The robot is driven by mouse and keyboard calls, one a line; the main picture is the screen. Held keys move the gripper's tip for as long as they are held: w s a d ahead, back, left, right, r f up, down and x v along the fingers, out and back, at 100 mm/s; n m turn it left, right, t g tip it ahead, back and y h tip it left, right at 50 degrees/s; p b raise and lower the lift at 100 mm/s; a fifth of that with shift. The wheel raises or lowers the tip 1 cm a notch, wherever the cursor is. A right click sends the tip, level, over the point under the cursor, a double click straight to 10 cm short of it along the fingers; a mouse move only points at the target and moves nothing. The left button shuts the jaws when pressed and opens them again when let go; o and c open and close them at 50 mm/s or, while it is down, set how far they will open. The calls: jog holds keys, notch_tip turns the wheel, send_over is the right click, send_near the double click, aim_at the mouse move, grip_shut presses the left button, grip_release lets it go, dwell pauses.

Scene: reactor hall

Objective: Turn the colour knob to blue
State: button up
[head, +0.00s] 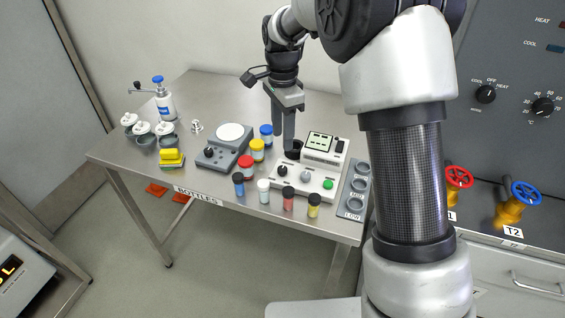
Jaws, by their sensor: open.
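A white instrument (318,160) with a small green screen stands on the steel table. Its sloped front has a dark knob (283,170), a pale grey knob (306,177) and a green button (328,184). The lettering is too small to read, so I cannot tell which knob is the colour knob or where it points. My gripper (285,145) points down, open, over the left rear part of this instrument beside a dark round well (294,150). It appears to be above the knobs' level. Its fingertips partly overlap the well in the picture, and contact cannot be told.
A grey stirrer (224,147) with its own knob stands left. Several colour-capped jars and vials (264,190) crowd the front. A grey rack (355,191) stands right. A wall panel (515,100) and red and blue valves (525,193) are farther right.

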aim_at(282, 168)
notch_tip(282, 168, down, 11)
jog(key=shift+f, duration=0.15)
grip_shut()
dwell(0.4)
